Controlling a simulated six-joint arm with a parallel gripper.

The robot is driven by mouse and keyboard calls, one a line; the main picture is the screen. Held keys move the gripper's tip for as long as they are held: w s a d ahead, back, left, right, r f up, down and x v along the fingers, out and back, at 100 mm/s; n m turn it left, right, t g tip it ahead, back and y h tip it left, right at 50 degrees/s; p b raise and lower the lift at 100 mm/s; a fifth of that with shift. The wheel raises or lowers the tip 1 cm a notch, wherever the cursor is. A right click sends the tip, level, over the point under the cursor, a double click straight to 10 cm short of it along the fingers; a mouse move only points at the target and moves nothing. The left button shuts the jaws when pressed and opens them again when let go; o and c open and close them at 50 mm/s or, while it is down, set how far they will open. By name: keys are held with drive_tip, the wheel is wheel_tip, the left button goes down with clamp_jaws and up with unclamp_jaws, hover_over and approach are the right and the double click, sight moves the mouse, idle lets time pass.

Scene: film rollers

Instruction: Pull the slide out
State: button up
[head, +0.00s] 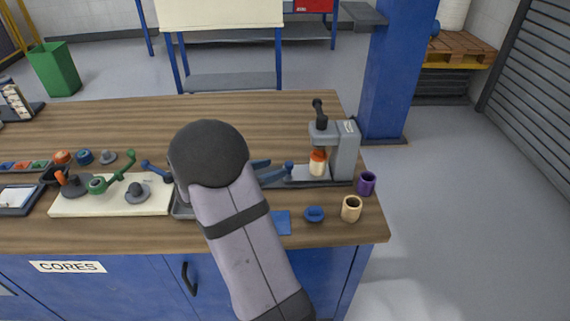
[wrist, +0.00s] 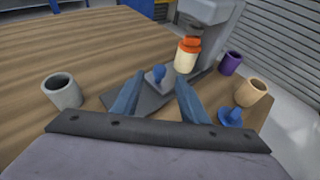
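The slide (head: 303,174) is a grey piece at the foot of a grey press (head: 345,150), with a blue knob (head: 289,167) at its left end. A cream roller with an orange top (head: 317,162) stands in the press; it also shows in the wrist view (wrist: 186,56). In the wrist view, my gripper (wrist: 158,80) is open, its two blue fingers on either side of the blue knob (wrist: 155,74). Gaps show there, so I see no grip on it. In the head view my arm hides most of the gripper (head: 270,168).
A purple cup (head: 367,184), a tan cup (head: 351,209) and a blue knobbed part (head: 314,214) stand right of my arm. A grey cup (wrist: 62,92) is left of the fingers in the wrist view. A cream board (head: 110,207) holds parts. The back of the table is clear.

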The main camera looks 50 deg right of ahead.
sight(288, 164)
drive_tip(key=shift+p+x, duration=0.35)
drive_tip(key=shift+x, duration=3.1)
drive_tip(key=shift+a, duration=0.1)
clamp_jaws()
